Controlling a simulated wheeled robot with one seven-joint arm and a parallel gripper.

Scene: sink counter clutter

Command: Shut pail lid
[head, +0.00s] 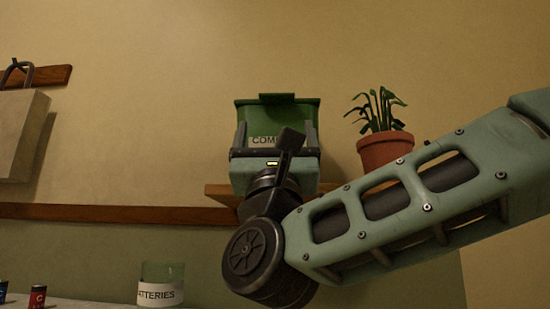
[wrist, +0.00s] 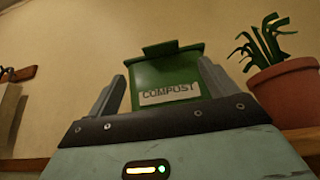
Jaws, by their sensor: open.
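The compost pail (head: 278,115) is green with a white label and stands on a wooden shelf on the wall. It also shows in the wrist view (wrist: 165,72), seen from below. Its lid (wrist: 160,48) shows at the top as a green edge with a darker tab sticking up. From this low angle I cannot tell how far the lid is raised. My gripper (head: 275,124) is open and empty in front of the pail. In the wrist view its fingers (wrist: 161,70) stand on either side of the pail's front. My gripper and wrist hide the pail's lower part in the head view.
A potted plant (head: 385,150) in a terracotta pot stands close to the pail's right. The shelf (head: 222,190) lies below. A bag (head: 20,135) hangs at the far left.

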